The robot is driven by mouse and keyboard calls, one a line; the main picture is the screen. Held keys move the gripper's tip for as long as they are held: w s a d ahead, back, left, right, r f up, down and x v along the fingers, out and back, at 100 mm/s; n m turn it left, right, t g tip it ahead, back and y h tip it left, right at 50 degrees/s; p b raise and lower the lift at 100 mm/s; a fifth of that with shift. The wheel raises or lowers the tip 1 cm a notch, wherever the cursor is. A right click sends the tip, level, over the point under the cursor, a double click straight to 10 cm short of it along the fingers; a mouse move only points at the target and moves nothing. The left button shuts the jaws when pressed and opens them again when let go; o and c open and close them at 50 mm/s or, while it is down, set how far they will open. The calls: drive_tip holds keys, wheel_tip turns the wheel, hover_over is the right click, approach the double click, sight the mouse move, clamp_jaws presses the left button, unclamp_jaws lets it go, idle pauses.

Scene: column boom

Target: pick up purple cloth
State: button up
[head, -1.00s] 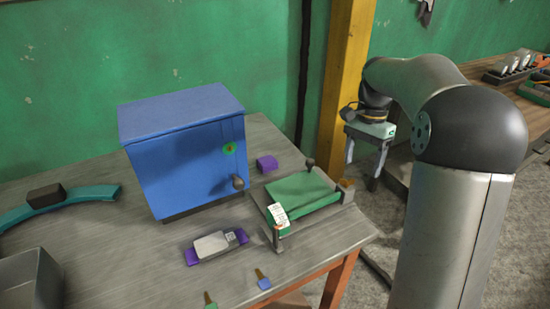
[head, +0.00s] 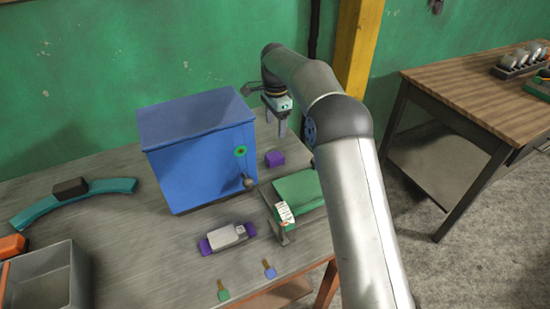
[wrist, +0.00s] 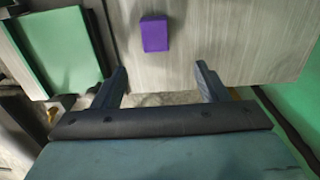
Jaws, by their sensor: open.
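A small purple block-shaped piece (head: 274,158), which may be the folded purple cloth, lies on the table to the right of the blue cabinet. It also shows in the wrist view (wrist: 154,34), beyond my fingertips and roughly centred between them. Another purple piece (head: 206,247) shows at both ends of a grey device. I cannot tell whether it is cloth. My gripper (head: 276,123) is open and empty, above the back of the table and apart from the purple block. Its two fingers show spread in the wrist view (wrist: 161,75).
The blue cabinet (head: 195,150) stands close left of my gripper. A green-topped board (head: 298,190) with a paper tag lies in front of the purple block. A grey bin (head: 45,280) and teal arc (head: 105,187) are at left. A wooden bench (head: 470,90) stands at right.

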hover_over(276, 155)
drive_tip(key=f, duration=0.6)
drive_tip(key=shift+w+f+p, duration=0.3)
drive_tip(key=shift+p, duration=0.1)
drive_tip(key=shift+s+d+f+p, duration=0.1)
drive_tip(key=shift+f+p, duration=0.2)
drive_tip(key=shift+f, duration=0.6)
drive_tip(key=shift+s+a+f+p, duration=0.1)
drive_tip(key=shift+f+p, duration=0.15)
drive_tip(key=shift+f, duration=0.65)
drive_tip(key=shift+s+d+f+p, duration=0.1)
drive_tip(key=shift+f+p, duration=0.2)
drive_tip(key=shift+f, duration=0.6)
drive_tip(key=c, duration=1.1)
